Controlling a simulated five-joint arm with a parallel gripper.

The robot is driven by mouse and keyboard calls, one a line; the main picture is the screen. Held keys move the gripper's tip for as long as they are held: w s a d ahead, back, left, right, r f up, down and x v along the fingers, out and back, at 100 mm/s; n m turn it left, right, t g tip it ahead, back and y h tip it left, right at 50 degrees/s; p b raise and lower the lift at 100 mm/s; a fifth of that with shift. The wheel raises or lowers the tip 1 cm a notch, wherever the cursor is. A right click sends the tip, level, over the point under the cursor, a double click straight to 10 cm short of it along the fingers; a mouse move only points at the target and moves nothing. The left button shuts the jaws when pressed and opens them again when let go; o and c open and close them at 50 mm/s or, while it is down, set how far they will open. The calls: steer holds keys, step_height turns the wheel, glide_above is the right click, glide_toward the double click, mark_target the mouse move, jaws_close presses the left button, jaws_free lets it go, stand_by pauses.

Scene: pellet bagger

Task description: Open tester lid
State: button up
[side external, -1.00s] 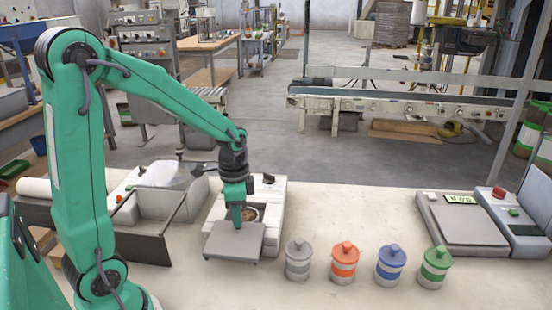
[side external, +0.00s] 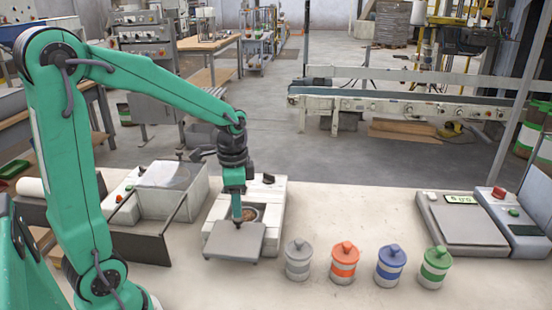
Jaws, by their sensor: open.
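The tester (side external: 274,203) is a pale box left of centre on the table. A round well (side external: 251,214) with brown contents shows in its top. The tester's flat grey lid (side external: 233,246) lies at the front of the box, leaving part of the well uncovered. My gripper (side external: 238,222) points down at the lid's rear edge, beside the well. It is open with nothing seen between its fingers. I cannot tell whether its tips touch the lid.
Four-way clutter is close: lidded grey (side external: 298,262), orange (side external: 343,264), blue (side external: 390,266) and green (side external: 434,269) jars stand right of the tester. A scale (side external: 463,225) sits far right. An open-topped bin machine (side external: 160,205) stands left. The table between jars and scale is clear.

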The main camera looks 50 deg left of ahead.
mark_target(237, 221)
steer(key=shift+r, duration=2.05)
steer(key=s+d+r+n+t, duration=0.5)
steer(key=s+d+n, duration=0.1)
steer(key=s, duration=0.4)
steer(key=shift+d+r+t, duration=0.3)
steer(key=shift+d+r, duration=0.05)
steer(key=shift+d, duration=0.15)
